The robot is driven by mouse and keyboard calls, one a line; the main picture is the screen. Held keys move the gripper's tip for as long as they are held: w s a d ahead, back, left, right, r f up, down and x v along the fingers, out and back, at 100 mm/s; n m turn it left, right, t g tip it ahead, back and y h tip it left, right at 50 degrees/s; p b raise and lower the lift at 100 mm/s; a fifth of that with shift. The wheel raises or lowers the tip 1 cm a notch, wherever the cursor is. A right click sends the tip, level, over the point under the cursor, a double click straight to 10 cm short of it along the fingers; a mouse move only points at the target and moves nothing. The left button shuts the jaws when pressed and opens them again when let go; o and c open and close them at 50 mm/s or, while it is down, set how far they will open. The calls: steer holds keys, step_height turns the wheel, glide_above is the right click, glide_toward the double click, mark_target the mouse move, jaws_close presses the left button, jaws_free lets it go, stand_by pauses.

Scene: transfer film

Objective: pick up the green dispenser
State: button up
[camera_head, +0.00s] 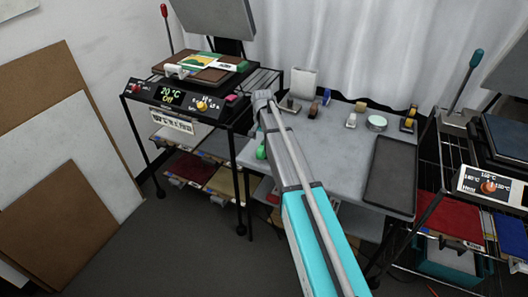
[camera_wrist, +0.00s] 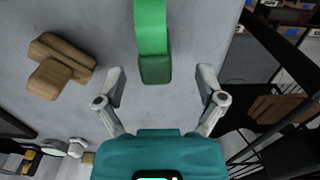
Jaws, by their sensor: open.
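The green dispenser (camera_wrist: 151,35) lies on the grey table top in the wrist view, with its darker green end pointing toward my gripper. Its far part is cut off by the top of the picture. A small green piece, likely the same dispenser (camera_head: 261,152), shows at the table's left edge in the head view, partly hidden by my arm. My gripper (camera_wrist: 162,78) is open, with its fingers spread to either side of the dispenser's near end. Nothing is held, and I cannot tell the height gap.
A brown wooden object (camera_wrist: 60,65) lies left of the dispenser in the wrist view. The table (camera_head: 340,150) also carries a round tin (camera_head: 376,123), a dark tray (camera_head: 391,175) and several small items at the back. A heat press (camera_head: 170,97) stands left.

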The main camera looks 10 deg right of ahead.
steer(key=shift+s+d+f+b, duration=0.1)
steer(key=shift+f+b, duration=0.55)
steer(key=shift+f, duration=0.1)
steer(key=shift+s+d+f+b, duration=0.1)
steer(key=shift+f+b, duration=0.5)
steer(key=shift+f, duration=0.1)
steer(key=shift+f+b, duration=0.95)
steer(key=shift+b, duration=0.05)
jaws_close()
